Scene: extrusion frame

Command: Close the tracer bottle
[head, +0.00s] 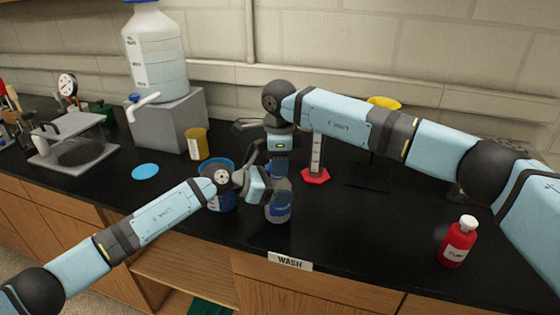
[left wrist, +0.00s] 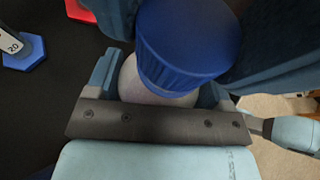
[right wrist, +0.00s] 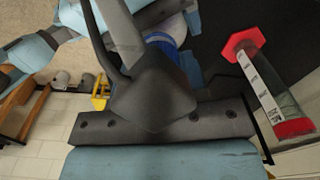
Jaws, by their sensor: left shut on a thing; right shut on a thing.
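My left gripper (head: 266,188) is shut on the bottle's body from the left. The pale body (left wrist: 150,84) shows between its fingers. My right gripper (head: 279,168) points down from above and is shut on the cap. In the right wrist view the cap (right wrist: 162,38) is partly hidden by dark gripper parts.
A blue container (head: 217,167) stands just behind my left wrist. A graduated cylinder with a red base (head: 316,176) stands close on the right. A red bottle (head: 458,242) is at the far right. A "WASH" label (head: 290,261) marks the front edge. Counter between cylinder and red bottle is clear.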

